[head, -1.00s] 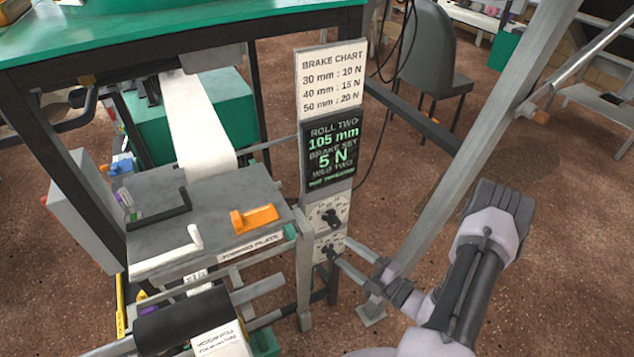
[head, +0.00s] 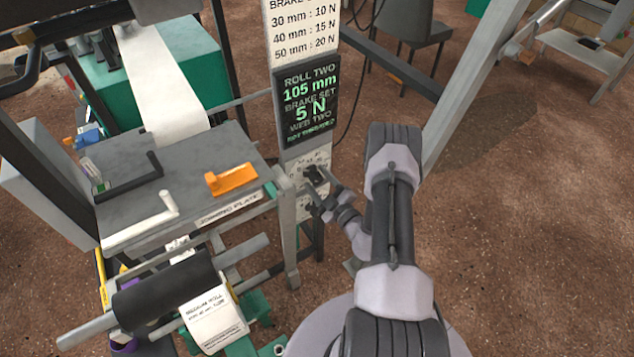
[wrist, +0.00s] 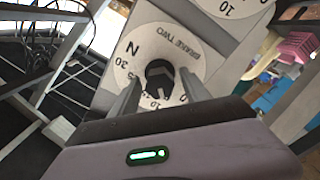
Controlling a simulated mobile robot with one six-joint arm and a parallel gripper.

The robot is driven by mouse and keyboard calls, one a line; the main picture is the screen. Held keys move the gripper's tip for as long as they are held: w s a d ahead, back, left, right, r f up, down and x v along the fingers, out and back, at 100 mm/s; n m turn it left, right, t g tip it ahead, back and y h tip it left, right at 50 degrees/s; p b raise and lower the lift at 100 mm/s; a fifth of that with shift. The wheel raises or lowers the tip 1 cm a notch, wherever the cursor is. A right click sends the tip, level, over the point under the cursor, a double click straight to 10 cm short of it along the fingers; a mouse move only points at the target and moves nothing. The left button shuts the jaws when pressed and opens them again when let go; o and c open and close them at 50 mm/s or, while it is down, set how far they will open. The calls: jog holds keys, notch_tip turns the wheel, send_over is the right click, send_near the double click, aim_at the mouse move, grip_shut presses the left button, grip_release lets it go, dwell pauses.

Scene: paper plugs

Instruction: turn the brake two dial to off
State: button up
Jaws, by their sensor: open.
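The brake two dial (wrist: 140,47) is a white round plate with black numbers and a black knob (wrist: 158,76) in the wrist view. My gripper (wrist: 160,80) is open, with one grey finger on each side of the knob; I cannot tell whether they touch it. The knob's exact setting is hard to read. In the head view my gripper (head: 326,200) is at the lower part of the grey panel, hiding the lower dial. An upper dial with a black knob (head: 314,174) shows just above it. The screen (head: 308,103) reads brake set 5 N.
The brake chart (head: 300,32) is above the screen. Left of the panel is the joining plate table (head: 130,178) with an orange handle (head: 231,180). A black roller (head: 163,287) and paper roll (head: 213,316) sit below. A slanted grey post (head: 470,85) stands right; open floor lies beyond.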

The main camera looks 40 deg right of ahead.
jog(key=shift+w, duration=0.3)
jog(key=shift+c, duration=0.2)
grip_shut()
jog(key=shift+n, duration=2.9)
